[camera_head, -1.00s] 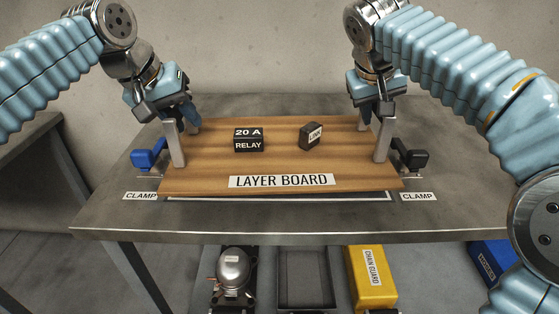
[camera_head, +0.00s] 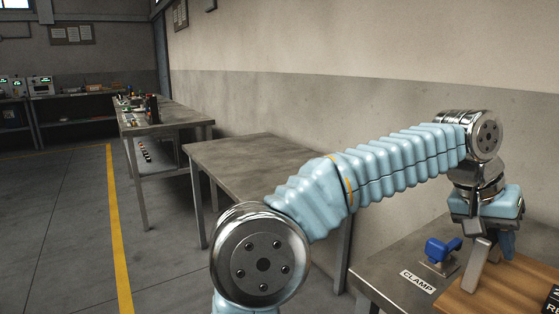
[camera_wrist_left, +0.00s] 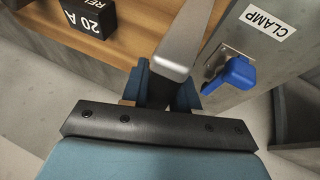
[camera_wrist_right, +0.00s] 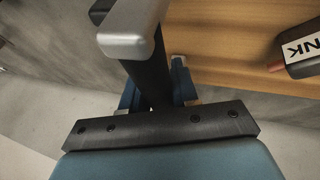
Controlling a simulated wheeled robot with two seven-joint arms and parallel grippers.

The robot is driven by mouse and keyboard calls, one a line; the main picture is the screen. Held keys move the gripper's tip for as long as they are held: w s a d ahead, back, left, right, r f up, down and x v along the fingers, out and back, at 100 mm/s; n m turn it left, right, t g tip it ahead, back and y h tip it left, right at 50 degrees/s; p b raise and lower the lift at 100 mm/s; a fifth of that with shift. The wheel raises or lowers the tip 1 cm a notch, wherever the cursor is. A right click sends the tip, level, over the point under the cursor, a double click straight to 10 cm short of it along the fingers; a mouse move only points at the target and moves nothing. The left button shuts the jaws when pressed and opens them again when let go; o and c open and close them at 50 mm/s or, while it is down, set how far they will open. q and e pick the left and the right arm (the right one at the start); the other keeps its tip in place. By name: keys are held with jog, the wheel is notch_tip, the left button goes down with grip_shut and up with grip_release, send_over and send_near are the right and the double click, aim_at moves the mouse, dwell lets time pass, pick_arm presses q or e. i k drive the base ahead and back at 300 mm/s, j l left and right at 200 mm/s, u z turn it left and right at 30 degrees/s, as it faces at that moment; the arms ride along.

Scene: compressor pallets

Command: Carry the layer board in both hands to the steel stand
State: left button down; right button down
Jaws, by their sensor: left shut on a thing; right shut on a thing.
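The wooden layer board (camera_head: 498,298) shows only at the bottom right corner of the head view. My left gripper (camera_head: 490,232) is shut on the grey handle at the board's left end, which also shows in the left wrist view (camera_wrist_left: 190,38). In the right wrist view my right gripper (camera_wrist_right: 155,92) is shut on the other grey handle (camera_wrist_right: 128,40), beside the wood. The black relay block (camera_wrist_left: 88,20) and the link block (camera_wrist_right: 302,52) are on the board. A bare grey metal table (camera_head: 255,150), possibly the steel stand, is at mid-picture.
A blue clamp (camera_head: 440,252) and its label (camera_head: 418,281) are on the table by the board's left end. A cluttered bench (camera_head: 165,118) stands farther back. Open floor with a yellow line (camera_head: 117,225) lies at left.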

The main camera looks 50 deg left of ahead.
aim_at(247, 159)
jog(key=k+j+u, duration=0.1)
jog(key=k+u, duration=0.25)
jog(key=k, duration=0.2)
jog(key=u, duration=1.35)
jog(key=i+u, duration=0.1)
jog(key=u, duration=0.25)
jog(key=i+u, duration=0.1)
jog(key=u, duration=0.25)
jog(key=i+u, duration=0.1)
jog(key=u, duration=0.25)
jog(key=i+l, duration=0.25)
jog(key=i, duration=0.15)
jog(key=i+l, duration=0.25)
jog(key=i, duration=0.15)
jog(key=i+l, duration=0.35)
jog(key=i, duration=2.45)
jog(key=i+z, duration=0.3)
jog(key=i+j+z, duration=0.1)
jog(key=i+z, duration=0.15)
jog(key=z, duration=1.3)
